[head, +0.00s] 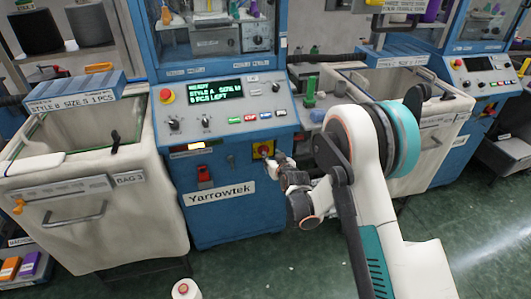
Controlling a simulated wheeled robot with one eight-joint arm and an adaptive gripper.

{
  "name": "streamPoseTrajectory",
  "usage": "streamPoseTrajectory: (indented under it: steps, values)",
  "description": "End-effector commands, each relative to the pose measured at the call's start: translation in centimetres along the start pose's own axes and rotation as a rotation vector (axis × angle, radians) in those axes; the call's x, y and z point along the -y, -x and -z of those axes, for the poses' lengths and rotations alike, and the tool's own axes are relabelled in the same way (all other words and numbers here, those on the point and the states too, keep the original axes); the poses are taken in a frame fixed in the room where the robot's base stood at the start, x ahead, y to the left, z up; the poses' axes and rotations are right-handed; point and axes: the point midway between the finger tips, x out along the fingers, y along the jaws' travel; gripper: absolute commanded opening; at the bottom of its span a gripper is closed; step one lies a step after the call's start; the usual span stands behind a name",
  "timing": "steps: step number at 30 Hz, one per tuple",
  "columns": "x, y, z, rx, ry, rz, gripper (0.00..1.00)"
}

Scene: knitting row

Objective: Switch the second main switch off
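A main switch (263,149), a red knob on a yellow plate, sits low on the front of the blue Yarrowtek machine (230,212). My gripper (276,161) is right at this switch, at its lower right, and partly covers it. I cannot tell whether the fingers touch the knob, nor whether they are open or shut. The knob's position cannot be read at this size. The machine's display (211,90) is lit with green text. A second blue machine (450,152) stands at the right with a dark display (478,64) and a small yellow part on its front.
A cream bin (150,205) labelled BAG 3 stands left of the Yarrowtek machine, and another bin (440,100) stands to its right, partly behind my arm. A red-capped padlock-like part (204,175) is left of the switch. A yarn cone (185,290) is on the green floor.

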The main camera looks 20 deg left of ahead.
Motion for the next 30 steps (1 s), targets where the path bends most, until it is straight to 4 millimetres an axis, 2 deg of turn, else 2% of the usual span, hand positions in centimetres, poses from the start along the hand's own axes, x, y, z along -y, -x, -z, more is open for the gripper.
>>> streamPoseTrajectory:
  steps: [1, 9, 15, 21, 29, 30]
  values:
    - [0.0, -1.2, -0.3, 0.000, 0.000, 0.000, 0.34]
    - [0.0, -6.5, -0.3, 0.000, 0.001, 0.000, 0.34]
    - [0.0, -9.3, -0.2, 0.000, 0.000, 0.000, 0.34]
    - [0.0, -10.5, -0.1, 0.000, 0.000, 0.000, 0.34]
    - [0.0, -10.6, 0.0, 0.000, 0.000, 0.000, 0.34]
    - [0.0, -10.6, 0.0, 0.000, 0.000, 0.000, 0.32]
